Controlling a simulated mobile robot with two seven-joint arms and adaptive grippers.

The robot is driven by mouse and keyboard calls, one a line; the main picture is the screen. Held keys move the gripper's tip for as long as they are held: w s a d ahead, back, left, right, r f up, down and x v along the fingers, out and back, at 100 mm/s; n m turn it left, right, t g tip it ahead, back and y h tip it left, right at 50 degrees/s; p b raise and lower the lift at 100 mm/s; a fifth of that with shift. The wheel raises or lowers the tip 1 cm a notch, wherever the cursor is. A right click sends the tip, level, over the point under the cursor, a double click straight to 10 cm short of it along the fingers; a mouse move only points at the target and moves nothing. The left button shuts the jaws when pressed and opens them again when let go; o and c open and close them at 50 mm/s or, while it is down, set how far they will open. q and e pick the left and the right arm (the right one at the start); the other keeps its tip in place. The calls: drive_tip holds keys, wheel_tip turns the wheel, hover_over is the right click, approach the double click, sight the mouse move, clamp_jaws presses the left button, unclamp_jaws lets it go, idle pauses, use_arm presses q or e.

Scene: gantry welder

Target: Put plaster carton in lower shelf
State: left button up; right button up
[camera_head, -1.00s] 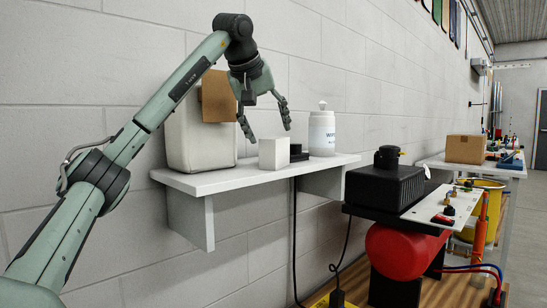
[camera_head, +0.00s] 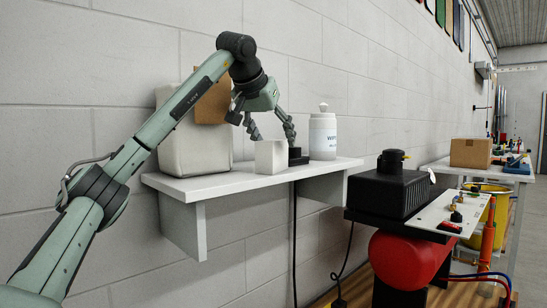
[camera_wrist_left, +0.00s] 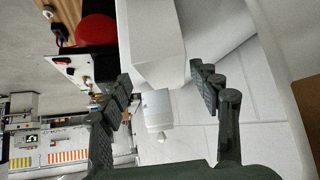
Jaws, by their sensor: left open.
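A small plain white carton (camera_head: 271,157), which I take for the plaster carton, stands upright on the white wall shelf (camera_head: 215,185). My left gripper (camera_head: 272,134) is open, its fingertips at the carton's upper left and right sides. No firm grip on it shows. In the left wrist view, the open fingers (camera_wrist_left: 160,84) reach towards a white block (camera_wrist_left: 150,45), which seems to be the carton. My right gripper is not in view. No second shelf below the wall shelf is clearly visible.
A black machine (camera_head: 388,190) and a red tank (camera_head: 405,262) are lower right.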

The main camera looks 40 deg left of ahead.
use_arm(q)
drive_tip(key=x, duration=0.4)
drive_tip(key=shift+s+a+f, duration=0.1)
drive_tip(key=shift+a+f, duration=0.25)
drive_tip(key=shift+f, duration=0.15)
drive_tip(key=shift+w+a+f, duration=0.1)
drive_tip(key=shift+w+f, duration=0.15)
drive_tip(key=shift+w, duration=0.05)
drive_tip(key=shift+r, duration=0.1)
drive_tip(key=c, duration=1.3)
